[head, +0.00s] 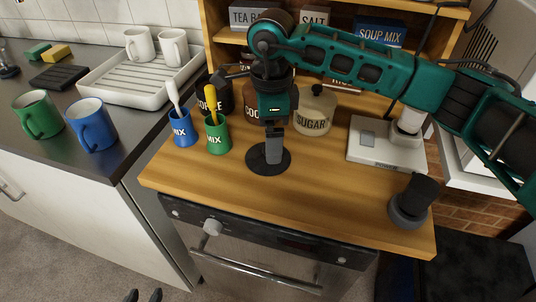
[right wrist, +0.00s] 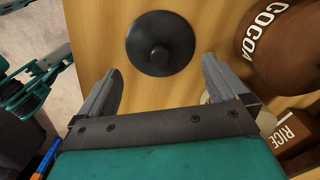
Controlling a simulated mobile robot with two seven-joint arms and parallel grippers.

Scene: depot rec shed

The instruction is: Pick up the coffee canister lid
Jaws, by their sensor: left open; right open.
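The coffee canister lid (head: 256,163), a round black disc, lies on the wooden worktop. In the right wrist view the lid (right wrist: 160,43) shows its central knob, beyond and between the fingertips. My right gripper (head: 273,158) points down over the lid, open and empty; its fingers (right wrist: 161,70) are spread apart. In the head view its fingers hide the middle of the lid. The dark coffee canister (head: 209,107) stands behind the cups, its top partly covered by my arm.
Blue (head: 181,133) and green (head: 217,137) MIX cups with spoons stand left of the lid. Cocoa (right wrist: 282,38), rice (right wrist: 287,135) and sugar (head: 313,112) canisters stand near it. A white scale (head: 386,154) and dark object (head: 411,202) are right.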

